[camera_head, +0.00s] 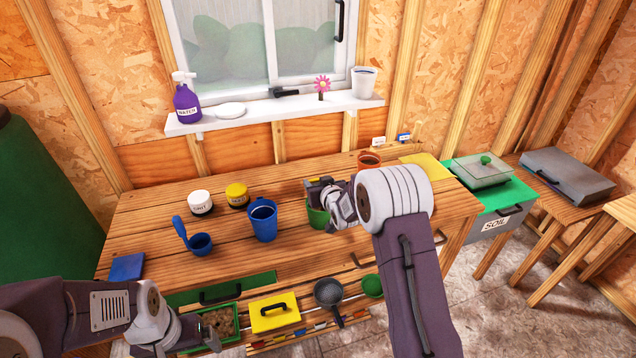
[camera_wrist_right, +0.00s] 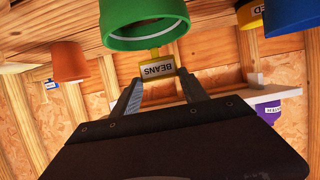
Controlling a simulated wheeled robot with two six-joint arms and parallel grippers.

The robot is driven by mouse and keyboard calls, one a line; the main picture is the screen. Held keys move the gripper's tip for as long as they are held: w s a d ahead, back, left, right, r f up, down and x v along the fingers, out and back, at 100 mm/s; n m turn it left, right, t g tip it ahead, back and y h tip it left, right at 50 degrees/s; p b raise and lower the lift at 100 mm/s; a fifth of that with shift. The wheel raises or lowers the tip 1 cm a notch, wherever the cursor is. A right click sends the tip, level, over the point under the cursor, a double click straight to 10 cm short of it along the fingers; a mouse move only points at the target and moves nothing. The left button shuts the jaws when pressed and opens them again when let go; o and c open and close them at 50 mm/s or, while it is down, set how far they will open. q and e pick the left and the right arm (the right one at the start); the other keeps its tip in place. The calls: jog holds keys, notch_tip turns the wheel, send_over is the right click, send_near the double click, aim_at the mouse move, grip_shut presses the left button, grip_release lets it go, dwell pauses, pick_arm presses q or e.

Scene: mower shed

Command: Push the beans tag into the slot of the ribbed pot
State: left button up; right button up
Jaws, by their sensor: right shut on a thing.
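The beans tag (camera_wrist_right: 158,68), yellow with a pale BEANS label, is held between the fingers of my right gripper (camera_wrist_right: 160,88); the wrist view is upside down. My right gripper (camera_head: 322,188) is at the green pot (camera_head: 318,217) on the bench, partly covering it. In the wrist view the tag's narrow end meets the rim of the green pot (camera_wrist_right: 150,28); whether it sits in a slot I cannot tell. Ribs are not clear on any pot. My left gripper (camera_head: 195,335) is low at the left, beside a green sand tray; its jaw opening is unclear.
A blue pot (camera_head: 263,222), blue scoop (camera_head: 198,243), white jar (camera_head: 201,202) and yellow jar (camera_head: 237,195) stand left of the green pot. A terracotta pot (camera_head: 369,160) stands behind right. A yellow lidded box (camera_head: 273,314) and sieve (camera_head: 329,292) are below the front edge.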

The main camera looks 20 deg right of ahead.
jog(key=shift+r, duration=0.1)
jog(key=shift+f+b, duration=0.3)
dwell(0.6)
jog(key=o, duration=1.4)
jog(key=shift+s, duration=0.1)
jog(key=b+v, duration=0.1)
jog(key=v, duration=0.8)
